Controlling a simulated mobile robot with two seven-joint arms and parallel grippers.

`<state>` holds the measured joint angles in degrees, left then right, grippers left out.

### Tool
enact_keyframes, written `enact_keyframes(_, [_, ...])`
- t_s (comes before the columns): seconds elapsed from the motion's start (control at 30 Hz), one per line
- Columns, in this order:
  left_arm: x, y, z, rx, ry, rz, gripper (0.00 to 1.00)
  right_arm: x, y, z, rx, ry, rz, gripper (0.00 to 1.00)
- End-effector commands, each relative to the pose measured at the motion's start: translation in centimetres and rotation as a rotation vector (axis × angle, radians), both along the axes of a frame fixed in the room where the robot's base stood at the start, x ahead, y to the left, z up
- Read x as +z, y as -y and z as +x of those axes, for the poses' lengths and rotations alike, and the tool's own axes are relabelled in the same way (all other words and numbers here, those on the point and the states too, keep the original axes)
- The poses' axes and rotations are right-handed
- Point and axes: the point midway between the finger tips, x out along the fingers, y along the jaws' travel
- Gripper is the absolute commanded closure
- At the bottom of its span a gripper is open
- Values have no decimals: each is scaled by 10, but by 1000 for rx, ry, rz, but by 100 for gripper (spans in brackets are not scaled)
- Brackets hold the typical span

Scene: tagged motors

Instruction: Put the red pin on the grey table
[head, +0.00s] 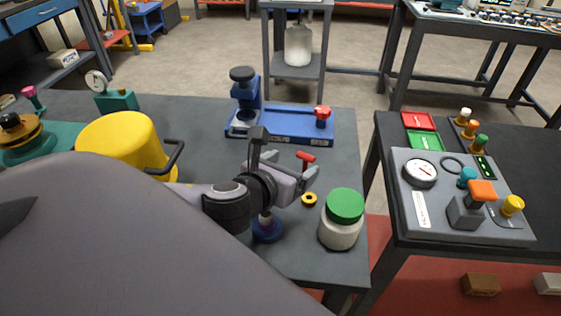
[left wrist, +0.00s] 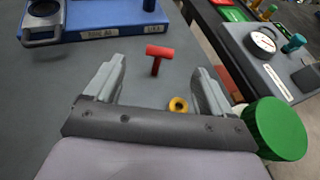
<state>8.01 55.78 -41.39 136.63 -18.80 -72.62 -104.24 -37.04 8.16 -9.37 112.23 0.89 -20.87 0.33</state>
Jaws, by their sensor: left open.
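The red pin (head: 306,157) is T-shaped, with a short crossbar and a thin stem. It is at the grey table (head: 318,160), in front of the blue fixture; I cannot tell whether it stands or lies there. In the left wrist view the red pin (left wrist: 160,53) shows between and just beyond my fingertips, with nothing gripping it. My left gripper (head: 289,169) is open and empty, low over the table and close to the pin. My right gripper is not in view.
A blue fixture (head: 290,124) with a red knob (head: 322,113) stands behind the pin. A yellow ring (head: 309,200) and a green-lidded jar (head: 341,228) are near my gripper. A yellow container (head: 120,140) stands left. A gap separates the right-hand control bench (head: 460,238).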

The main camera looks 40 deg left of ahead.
Motion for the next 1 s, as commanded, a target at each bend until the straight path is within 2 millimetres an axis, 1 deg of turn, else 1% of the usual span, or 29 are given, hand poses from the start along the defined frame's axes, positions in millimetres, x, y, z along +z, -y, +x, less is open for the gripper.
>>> enact_keyframes(0.03, [4,1,-8,-2,-1,0,17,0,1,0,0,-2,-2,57])
enact_keyframes(0.13, [11,4,-22,-2,-3,0,17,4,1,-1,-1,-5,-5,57])
enact_keyframes(0.2, [13,5,-30,-2,-2,1,17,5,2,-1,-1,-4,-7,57])
enact_keyframes(0.3, [16,6,-36,-1,-1,-1,17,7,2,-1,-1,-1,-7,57])
enact_keyframes(0.43, [17,6,-39,0,0,-1,17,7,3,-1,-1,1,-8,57])
enact_keyframes(1.0, [16,6,-39,0,1,-1,17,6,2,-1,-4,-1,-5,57])
